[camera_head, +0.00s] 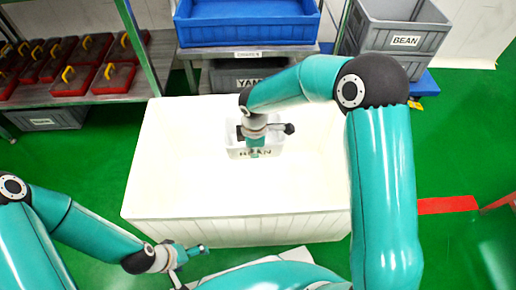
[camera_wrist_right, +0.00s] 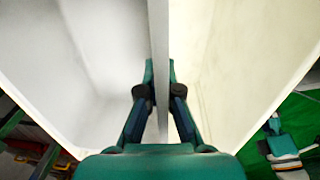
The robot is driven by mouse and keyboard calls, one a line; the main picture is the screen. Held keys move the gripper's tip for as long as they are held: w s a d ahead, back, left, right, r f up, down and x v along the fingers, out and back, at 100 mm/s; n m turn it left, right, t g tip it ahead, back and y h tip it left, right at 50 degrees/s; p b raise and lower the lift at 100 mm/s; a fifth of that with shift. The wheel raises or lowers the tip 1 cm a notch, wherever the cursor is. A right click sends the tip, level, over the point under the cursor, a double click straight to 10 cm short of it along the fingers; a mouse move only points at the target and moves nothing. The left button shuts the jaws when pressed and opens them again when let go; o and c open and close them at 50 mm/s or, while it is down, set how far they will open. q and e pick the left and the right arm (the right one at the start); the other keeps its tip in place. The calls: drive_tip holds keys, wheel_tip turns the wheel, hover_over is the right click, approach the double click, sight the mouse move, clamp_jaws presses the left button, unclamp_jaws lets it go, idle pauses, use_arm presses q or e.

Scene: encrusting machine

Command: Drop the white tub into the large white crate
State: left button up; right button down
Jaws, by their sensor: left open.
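The white tub (camera_head: 271,152), with a BEAN label on its front, is over the inside of the large white crate (camera_head: 150,200) in the head view. My right gripper (camera_head: 255,146) is at the tub's front wall. In the right wrist view my right gripper (camera_wrist_right: 160,92) is shut on the tub's thin wall, with the tub's inside (camera_wrist_right: 100,60) to the left and the crate's cream inside (camera_wrist_right: 235,60) to the right. The gap between tub and crate floor cannot be judged. My left gripper (camera_head: 190,250) is open and empty, outside the crate's front wall.
A blue crate (camera_head: 250,28) stands on a table behind the white crate, with a grey crate (camera_head: 232,78) below. A grey BEAN crate (camera_head: 400,40) is at the back right. A rack with red trays (camera_head: 105,80) is at the back left.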

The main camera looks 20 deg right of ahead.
use_arm(q)
drive_tip(key=shift+f, duration=0.3)
use_arm(e)
drive_tip(key=shift+f, duration=0.3)
drive_tip(key=c, duration=1.2)
unclamp_jaws()
drive_tip(key=shift+c, duration=0.2)
use_arm(q)
drive_tip(key=shift+r, duration=0.1)
use_arm(e)
drive_tip(key=shift+r, duration=0.15)
use_arm(q)
drive_tip(key=shift+w, duration=0.1)
use_arm(e)
wheel_tip(320, 180, up, 12)
drive_tip(key=shift+s, duration=0.4)
drive_tip(key=shift+a, duration=0.1)
